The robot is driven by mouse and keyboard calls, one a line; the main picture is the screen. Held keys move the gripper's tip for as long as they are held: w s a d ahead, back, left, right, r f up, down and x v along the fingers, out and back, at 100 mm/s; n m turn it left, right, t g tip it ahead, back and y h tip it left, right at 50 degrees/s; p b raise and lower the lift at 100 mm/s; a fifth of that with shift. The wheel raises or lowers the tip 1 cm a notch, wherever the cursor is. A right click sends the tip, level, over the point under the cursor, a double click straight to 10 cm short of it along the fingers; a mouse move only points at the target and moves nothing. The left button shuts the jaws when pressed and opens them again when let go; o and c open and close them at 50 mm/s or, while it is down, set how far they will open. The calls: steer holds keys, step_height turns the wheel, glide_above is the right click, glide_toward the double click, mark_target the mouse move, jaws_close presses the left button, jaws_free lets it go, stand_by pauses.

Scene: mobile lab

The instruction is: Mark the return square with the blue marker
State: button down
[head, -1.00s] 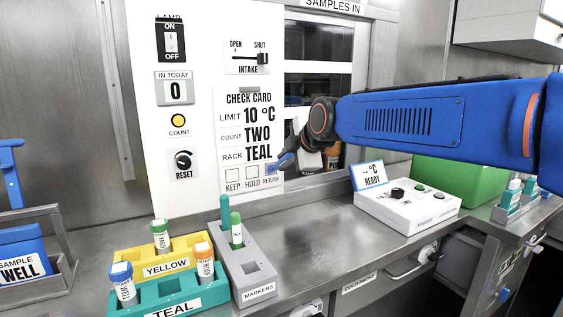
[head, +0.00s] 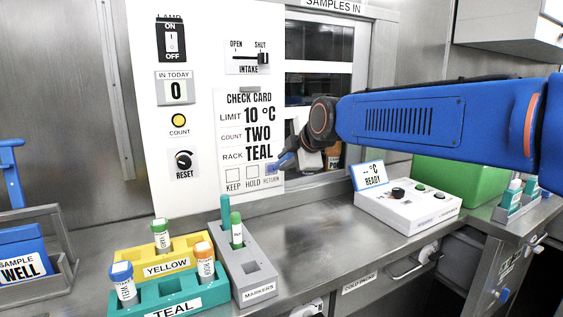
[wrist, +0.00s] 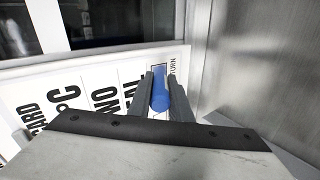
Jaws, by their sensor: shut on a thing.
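My gripper (head: 286,160) is at the lower right of the check card (head: 231,132), in front of the return square (head: 271,169). It is shut on the blue marker (wrist: 160,94), which points at the card between the two fingers in the wrist view. The return square's outline (wrist: 154,72) shows around the marker there. Blue shows at the return square in the head view; I cannot tell whether it is ink or the marker's tip. The keep square (head: 232,174) and hold square (head: 252,172) look blank.
The grey marker rack (head: 246,266) holds a teal and a green marker. Yellow (head: 128,262) and teal (head: 186,285) tube racks stand left of it. A white control box (head: 407,208) stands to the right. The counter between is clear.

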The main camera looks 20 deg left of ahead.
steer(key=shift+d, duration=0.1)
steer(key=shift+s+d, duration=1.9)
steer(key=shift+d, duration=0.3)
steer(key=shift+s+d, duration=1)
steer(key=shift+d, duration=0.15)
